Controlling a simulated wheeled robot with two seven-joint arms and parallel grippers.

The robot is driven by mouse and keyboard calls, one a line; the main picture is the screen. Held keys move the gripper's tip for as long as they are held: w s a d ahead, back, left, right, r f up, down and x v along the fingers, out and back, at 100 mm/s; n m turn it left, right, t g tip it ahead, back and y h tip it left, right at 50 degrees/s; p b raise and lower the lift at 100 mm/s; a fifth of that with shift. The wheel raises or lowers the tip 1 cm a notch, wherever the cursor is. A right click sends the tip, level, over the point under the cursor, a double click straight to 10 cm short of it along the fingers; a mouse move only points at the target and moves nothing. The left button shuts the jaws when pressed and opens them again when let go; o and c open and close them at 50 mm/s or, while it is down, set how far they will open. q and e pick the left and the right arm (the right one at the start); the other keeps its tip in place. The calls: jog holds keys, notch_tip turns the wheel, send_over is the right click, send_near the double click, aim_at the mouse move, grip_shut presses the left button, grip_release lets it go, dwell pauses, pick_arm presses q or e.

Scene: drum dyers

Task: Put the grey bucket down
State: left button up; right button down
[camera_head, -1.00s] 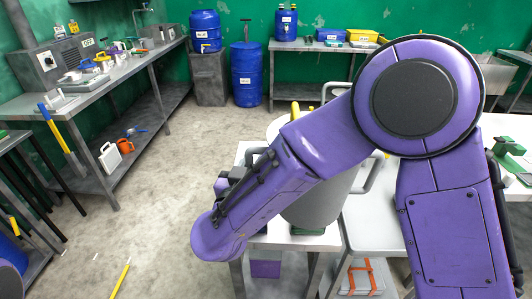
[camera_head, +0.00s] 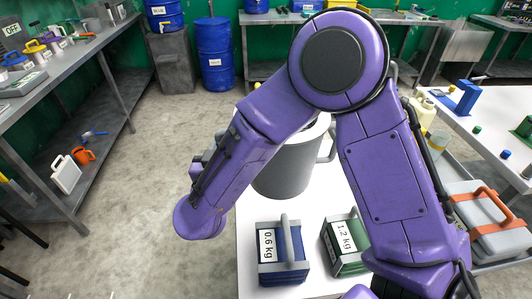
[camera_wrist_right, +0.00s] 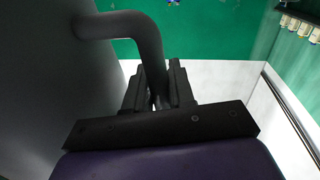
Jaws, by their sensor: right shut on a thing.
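The grey bucket (camera_head: 287,168) stands upright over the white table (camera_head: 345,195) in the head view, partly hidden behind my purple right arm. I cannot tell whether its base touches the table top. In the right wrist view the bucket's grey wall (camera_wrist_right: 45,85) fills the left side, and its bent handle (camera_wrist_right: 148,42) runs down between my fingers. My right gripper (camera_wrist_right: 160,88) is shut on that handle. In the head view it is mostly hidden by my forearm. My left gripper is not in view.
A blue 0.6 kg weight (camera_head: 282,255) and a green 1.2 kg weight (camera_head: 345,243) stand on the table's near part. A grey case with an orange handle (camera_head: 487,215) is at the right. Blue drums (camera_head: 213,55) stand at the back. The floor at left is clear.

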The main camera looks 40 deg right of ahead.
jog(key=w+d+f+p, duration=0.2)
jog(key=w+d+f, duration=0.4)
jog(key=d+f, duration=0.4)
notch_tip(320, 180, down, 2)
jog(key=shift+w+d+f+p, duration=0.1)
jog(key=shift+w+d+p, duration=0.15)
jog(key=shift+p, duration=0.1)
jog(key=shift+s, duration=0.1)
